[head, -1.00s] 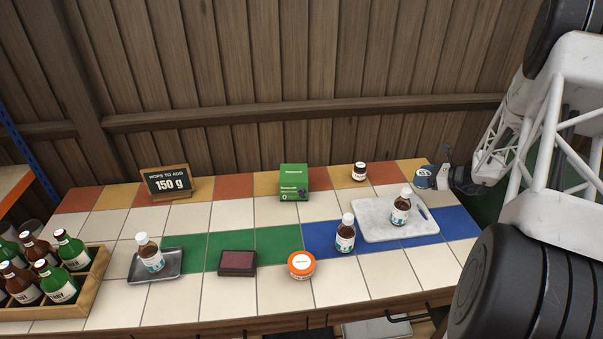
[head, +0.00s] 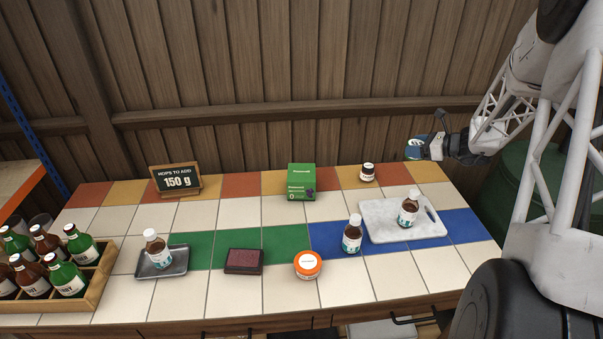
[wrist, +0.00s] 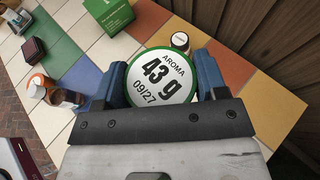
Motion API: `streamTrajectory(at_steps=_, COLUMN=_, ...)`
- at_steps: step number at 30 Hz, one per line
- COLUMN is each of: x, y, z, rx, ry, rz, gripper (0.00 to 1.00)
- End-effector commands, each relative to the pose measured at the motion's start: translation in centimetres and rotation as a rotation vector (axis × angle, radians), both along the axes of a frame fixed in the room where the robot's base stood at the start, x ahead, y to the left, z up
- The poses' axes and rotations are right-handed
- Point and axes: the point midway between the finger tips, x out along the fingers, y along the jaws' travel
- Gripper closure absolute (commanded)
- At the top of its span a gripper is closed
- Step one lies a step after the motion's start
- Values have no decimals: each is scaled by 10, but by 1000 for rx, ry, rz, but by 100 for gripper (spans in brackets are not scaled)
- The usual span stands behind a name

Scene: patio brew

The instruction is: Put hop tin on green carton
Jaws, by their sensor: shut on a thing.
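My gripper (head: 424,148) is at the far right of the counter in the head view, raised above it. In the wrist view, my gripper (wrist: 162,82) has its blue fingers shut on the sides of a round hop tin (wrist: 163,76). The tin's white top has a green rim and reads "AROMA 43 g 09/27". In the head view the tin is hard to tell apart from the fingers. The green carton (head: 301,182) stands upright at the back middle of the counter, left of my gripper and apart from it. It also shows at the top of the wrist view (wrist: 110,14).
A small dark jar (head: 368,173) stands right of the carton. A white board (head: 377,232) bears a brown bottle (head: 408,212); another bottle (head: 352,238) stands beside it. An orange tub (head: 307,265), a maroon box (head: 243,261), a grey tray (head: 178,271) and a bottle crate (head: 98,290) are in front.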

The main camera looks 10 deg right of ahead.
Motion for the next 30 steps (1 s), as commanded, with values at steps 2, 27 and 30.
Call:
streamTrajectory(at_steps=2, x=2, y=25, z=2, rx=0, ry=-2, rz=7, gripper=58)
streamTrajectory(at_steps=27, x=-28, y=250, z=2, rx=2, ry=-3, rz=62, gripper=58)
streamTrajectory(at_steps=30, x=-37, y=273, z=0, rx=0, ry=-1, rz=68, gripper=58)
